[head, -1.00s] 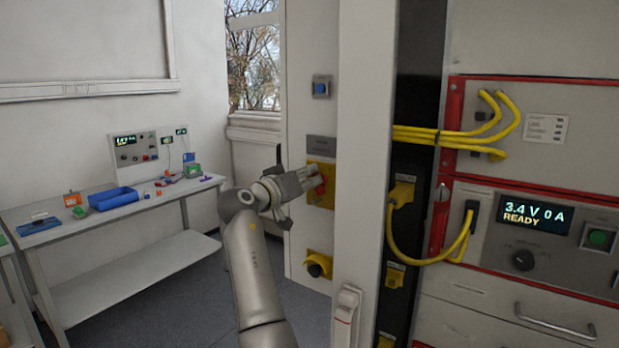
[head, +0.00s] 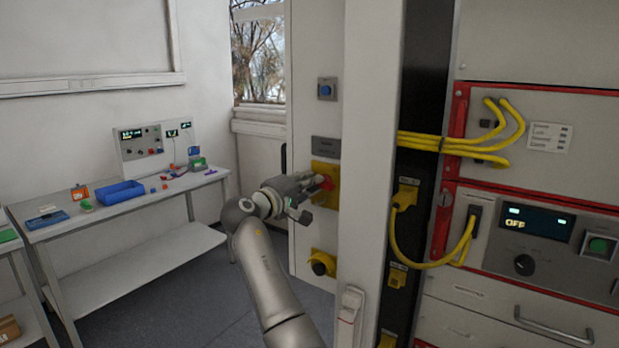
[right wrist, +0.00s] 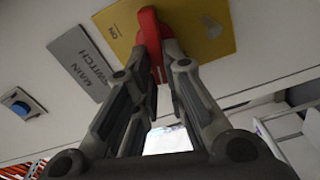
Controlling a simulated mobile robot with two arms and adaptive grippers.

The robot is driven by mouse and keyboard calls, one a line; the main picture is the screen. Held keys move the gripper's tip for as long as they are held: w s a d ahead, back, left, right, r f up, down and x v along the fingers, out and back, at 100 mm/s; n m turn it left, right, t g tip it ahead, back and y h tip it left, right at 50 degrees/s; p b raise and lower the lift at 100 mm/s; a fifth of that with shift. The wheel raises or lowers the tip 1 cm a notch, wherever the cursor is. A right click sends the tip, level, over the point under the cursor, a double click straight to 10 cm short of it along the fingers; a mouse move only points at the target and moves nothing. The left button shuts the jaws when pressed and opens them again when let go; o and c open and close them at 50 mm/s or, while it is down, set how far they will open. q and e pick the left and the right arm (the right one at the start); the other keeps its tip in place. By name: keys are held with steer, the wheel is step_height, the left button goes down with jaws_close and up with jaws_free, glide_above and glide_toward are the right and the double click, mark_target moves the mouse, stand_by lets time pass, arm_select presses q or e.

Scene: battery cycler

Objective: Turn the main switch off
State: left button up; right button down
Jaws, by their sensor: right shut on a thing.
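The main switch is a red handle (head: 327,182) on a yellow plate (head: 325,197) on the grey side panel of the cabinet. In the right wrist view the red handle (right wrist: 150,32) sits between my fingertips, on the yellow plate (right wrist: 198,22), beside a grey label reading "MAIN SWITCH" (right wrist: 80,62). My right gripper (head: 314,184) is shut on the red handle; it also shows in the right wrist view (right wrist: 155,52). The cabinet display (head: 536,222) reads "OFF". My left gripper is not in view.
A blue button (head: 325,90) is above the switch and a black knob on a yellow plate (head: 321,264) below it. Yellow cables (head: 430,264) hang at the right of the white post (head: 368,150). A bench (head: 130,203) with a blue bin (head: 119,192) stands at left.

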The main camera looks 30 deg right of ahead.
steer(key=shift+f+n+p, duration=0.1)
steer(key=shift+n+p, duration=0.4)
steer(key=shift+n, duration=0.7)
steer(key=c, duration=1.5)
jaws_free()
steer(key=shift+d+f, duration=0.15)
steer(key=v, duration=1.2)
steer(key=shift+w, duration=0.1)
